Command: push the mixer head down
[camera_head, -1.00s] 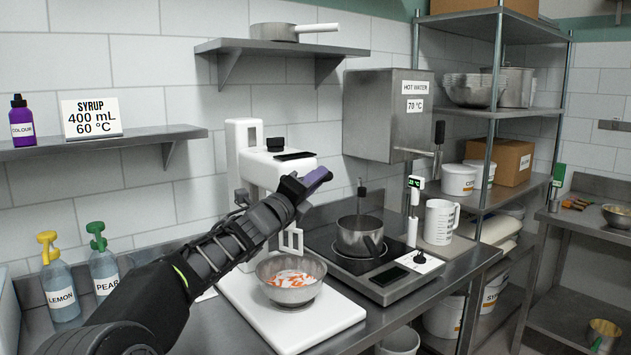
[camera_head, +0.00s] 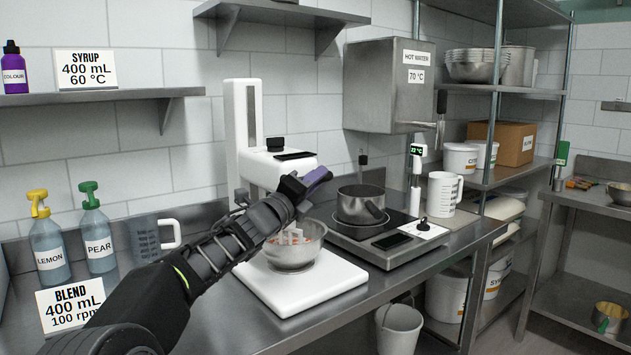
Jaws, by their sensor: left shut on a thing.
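The white mixer has an upright column (camera_head: 242,125) and a mixer head (camera_head: 270,165) set low on it. A white paddle (camera_head: 291,237) hangs under the head and reaches into the steel bowl (camera_head: 290,258). The bowl stands on the white mixer base (camera_head: 310,287). My left gripper (camera_head: 312,182) is at the front right of the head, with its purple-tipped fingers pointing right and upward. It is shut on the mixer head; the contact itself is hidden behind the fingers. My right gripper is not in view.
A hob with a pot (camera_head: 361,205) stands right of the mixer, below the hot water box (camera_head: 388,87). Lemon (camera_head: 48,252) and pear (camera_head: 97,245) bottles, a jug (camera_head: 146,238) and a blend sign (camera_head: 72,308) are at the left. A bucket (camera_head: 398,330) is below the counter edge.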

